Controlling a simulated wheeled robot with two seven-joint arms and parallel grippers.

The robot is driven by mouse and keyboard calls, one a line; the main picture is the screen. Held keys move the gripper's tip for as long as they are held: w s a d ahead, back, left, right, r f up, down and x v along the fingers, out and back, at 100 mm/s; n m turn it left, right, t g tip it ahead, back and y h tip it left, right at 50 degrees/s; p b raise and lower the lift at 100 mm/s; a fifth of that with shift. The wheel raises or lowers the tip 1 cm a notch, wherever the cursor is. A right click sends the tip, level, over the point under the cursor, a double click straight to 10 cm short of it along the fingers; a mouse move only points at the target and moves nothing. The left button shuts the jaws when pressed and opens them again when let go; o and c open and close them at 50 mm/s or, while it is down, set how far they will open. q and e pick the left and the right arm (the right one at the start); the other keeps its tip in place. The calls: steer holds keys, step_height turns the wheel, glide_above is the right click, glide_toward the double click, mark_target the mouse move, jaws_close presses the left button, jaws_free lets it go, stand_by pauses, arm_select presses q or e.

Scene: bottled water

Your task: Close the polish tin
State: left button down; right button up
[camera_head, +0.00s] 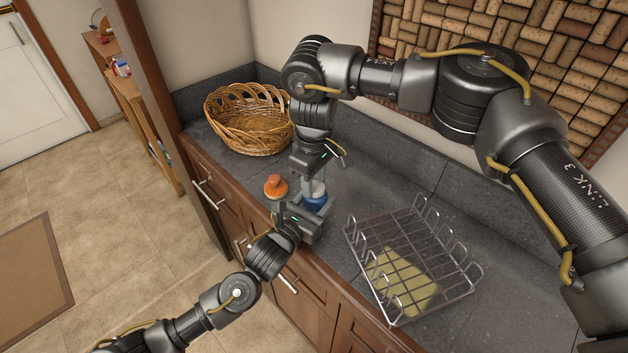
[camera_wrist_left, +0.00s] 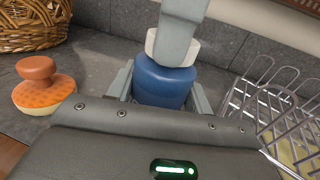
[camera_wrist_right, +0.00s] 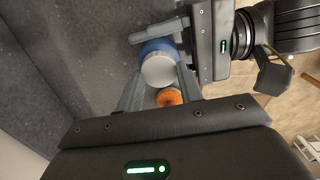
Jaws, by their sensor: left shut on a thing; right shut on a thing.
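The polish tin has a blue body (camera_head: 316,201) and a white lid (camera_head: 318,187) at its top. It stands on the grey counter near the front edge. My left gripper (camera_head: 305,218) is shut on the blue body, which shows between its fingers in the left wrist view (camera_wrist_left: 164,84). My right gripper (camera_head: 312,180) comes from above and is shut on the white lid (camera_wrist_right: 158,71). In the left wrist view, the lid (camera_wrist_left: 151,43) is at the body's top, partly hidden by a right finger. I cannot tell whether it is fully seated.
An orange-topped scrubber (camera_head: 275,186) stands just left of the tin. A wicker basket (camera_head: 250,120) is at the back left. A wire dish rack (camera_head: 410,260) with a yellowish cloth or mat (camera_head: 400,280) under it stands to the right. The counter behind the tin is clear.

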steer(key=m, duration=0.5)
steer(key=shift+w, duration=0.1)
steer(key=m, duration=0.5)
steer(key=shift+d+m, duration=0.1)
steer(key=shift+m, duration=0.2)
steer(key=o, duration=0.9)
steer(key=shift+r, duration=2.25)
